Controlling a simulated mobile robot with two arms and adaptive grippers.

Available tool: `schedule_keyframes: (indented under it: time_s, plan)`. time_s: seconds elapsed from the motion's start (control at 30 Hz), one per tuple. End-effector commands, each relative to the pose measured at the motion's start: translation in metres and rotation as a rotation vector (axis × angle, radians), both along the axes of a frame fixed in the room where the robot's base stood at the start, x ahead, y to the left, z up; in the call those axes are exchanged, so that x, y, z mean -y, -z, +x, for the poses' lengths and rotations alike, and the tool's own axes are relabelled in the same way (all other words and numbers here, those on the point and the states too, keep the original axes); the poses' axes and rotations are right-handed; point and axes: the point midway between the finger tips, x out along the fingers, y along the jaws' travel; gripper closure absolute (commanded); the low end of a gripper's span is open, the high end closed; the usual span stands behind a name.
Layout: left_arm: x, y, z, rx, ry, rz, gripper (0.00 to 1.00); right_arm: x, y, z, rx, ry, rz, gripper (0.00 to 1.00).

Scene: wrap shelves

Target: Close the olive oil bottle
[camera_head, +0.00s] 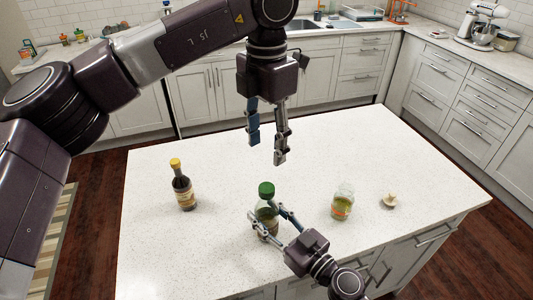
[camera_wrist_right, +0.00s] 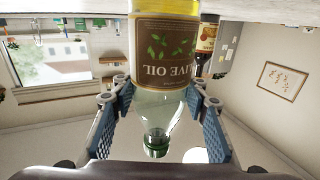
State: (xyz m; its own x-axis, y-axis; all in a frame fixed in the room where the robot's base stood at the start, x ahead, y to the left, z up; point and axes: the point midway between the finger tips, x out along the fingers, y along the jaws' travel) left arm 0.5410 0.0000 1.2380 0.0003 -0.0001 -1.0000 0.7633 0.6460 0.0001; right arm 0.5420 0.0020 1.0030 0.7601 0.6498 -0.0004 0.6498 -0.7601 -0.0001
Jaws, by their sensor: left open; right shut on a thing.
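The olive oil bottle (camera_head: 268,222) stands upright on the white island counter, with a green cap (camera_head: 266,189) at its top. In the right wrist view the bottle's brown label (camera_wrist_right: 165,42) appears upside down, with the green top (camera_wrist_right: 156,144) at the lower end of the neck. How tightly the cap sits cannot be told. My right gripper (camera_head: 266,213) is shut around the bottle's body from the front; its fingers flank the glass. My left gripper (camera_head: 267,148) is open and empty, pointing down above the cap and apart from it.
A dark bottle with a yellow cap (camera_head: 182,186) stands to the left. A glass jar with green contents (camera_head: 342,203) and a small cream-coloured item (camera_head: 389,200) are to the right. The island counter (camera_head: 200,250) is otherwise mostly clear.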

Motion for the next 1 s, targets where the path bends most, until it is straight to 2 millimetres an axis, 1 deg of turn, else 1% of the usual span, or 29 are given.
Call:
schedule_keyframes:
  time_s: [0.27, 0.3, 0.43, 0.47, 0.77, 0.87, 1.0]
  plan:
    - [0.000, -0.001, 0.000, 0.000, 0.000, 0.000, 0.52, 0.000, 0.000, 0.000, 0.000, 0.000, 0.000, 1.00]
    - [0.000, -0.001, 0.000, 0.000, 0.000, 0.000, 0.52, 0.000, 0.000, 0.000, 0.000, 0.000, 0.000, 0.54]
    - [0.000, -0.001, 0.000, 0.000, 0.000, 0.000, 0.52, 0.000, 0.000, 0.000, 0.000, 0.000, 0.000, 0.40]
    - [0.000, -0.001, 0.000, 0.000, 0.000, 0.000, 0.52, 0.000, 0.000, 0.000, 0.000, 0.000, 0.000, 0.38]
    - [0.000, -0.001, 0.000, 0.000, 0.000, 0.000, 0.52, 0.001, 0.000, -0.001, -0.001, 0.000, -0.001, 0.38]
    - [0.000, -0.001, 0.000, 0.000, 0.000, 0.000, 0.52, 0.007, 0.002, -0.008, -0.003, 0.001, -0.001, 0.38]
    - [0.000, -0.001, 0.000, 0.000, 0.000, 0.000, 0.52, 0.023, 0.002, -0.028, -0.003, 0.000, -0.003, 0.38]
